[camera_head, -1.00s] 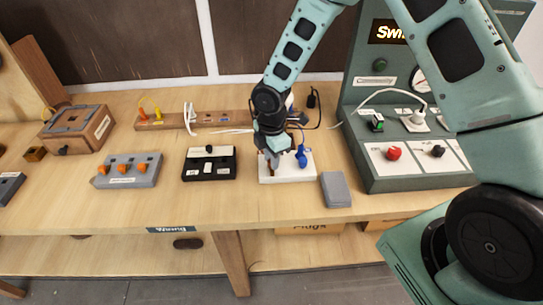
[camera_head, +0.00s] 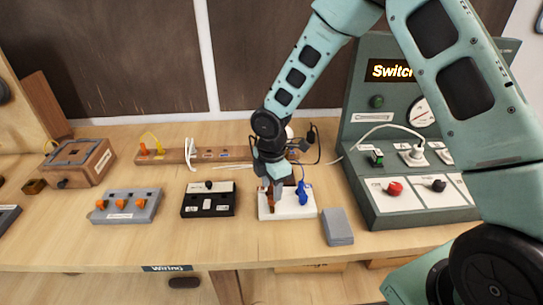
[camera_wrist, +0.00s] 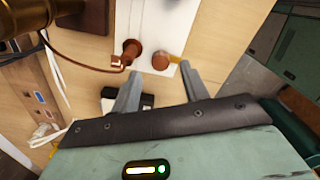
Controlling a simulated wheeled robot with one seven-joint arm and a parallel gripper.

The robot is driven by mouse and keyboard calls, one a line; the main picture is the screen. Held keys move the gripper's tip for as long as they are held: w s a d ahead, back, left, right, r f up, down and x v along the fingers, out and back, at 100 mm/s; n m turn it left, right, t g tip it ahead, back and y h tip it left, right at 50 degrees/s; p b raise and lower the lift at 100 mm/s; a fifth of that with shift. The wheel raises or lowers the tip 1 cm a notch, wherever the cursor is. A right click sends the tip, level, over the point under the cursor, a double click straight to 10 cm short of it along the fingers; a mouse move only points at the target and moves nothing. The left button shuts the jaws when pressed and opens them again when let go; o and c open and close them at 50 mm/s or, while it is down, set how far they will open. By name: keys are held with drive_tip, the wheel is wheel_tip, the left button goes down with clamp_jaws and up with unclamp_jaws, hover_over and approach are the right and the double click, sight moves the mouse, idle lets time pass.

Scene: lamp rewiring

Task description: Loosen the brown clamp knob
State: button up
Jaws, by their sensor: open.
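The white clamp block (camera_head: 288,212) stands near the front of the workbench. It bears a brown clamp (camera_head: 269,199) on the left and a blue clamp (camera_head: 302,190) on the right. My gripper (camera_head: 273,187) points down over the block's left side, and its jaws partly hide the brown clamp. In the wrist view, the round brown clamp knob (camera_wrist: 160,61) shows between and just past my open fingertips (camera_wrist: 161,70). No contact is visible. A brown post (camera_wrist: 131,48) with a brown wire (camera_wrist: 78,64) is beside it. A small brass part (camera_wrist: 175,58) sits at the knob's other side.
A black switch box (camera_head: 208,207) is left of the block and a grey box (camera_head: 337,228) right of it. The tall green test panel (camera_head: 362,115) stands further right. Loose cables (camera_head: 318,150) lie behind the block. Bare bench shows in front.

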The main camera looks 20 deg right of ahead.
sight(271, 198)
wheel_tip(271, 198, up, 14)
drive_tip(key=b, duration=0.1)
drive_tip(key=shift+r, duration=0.2)
idle(0.3)
drive_tip(key=s+a+m, duration=0.2)
drive_tip(key=s+m, duration=0.2)
drive_tip(key=s, duration=0.5)
drive_tip(key=s+a+m+b, duration=0.1)
drive_tip(key=s+m, duration=0.3)
drive_tip(key=s, duration=0.5)
drive_tip(key=s+a+r+m, duration=0.1)
drive_tip(key=s+a+m, duration=0.2)
drive_tip(key=s, duration=0.6)
drive_tip(key=shift+a+m+y+b, duration=0.25)
drive_tip(key=shift+m+y+b, duration=0.05)
drive_tip(key=shift+m, duration=0.2)
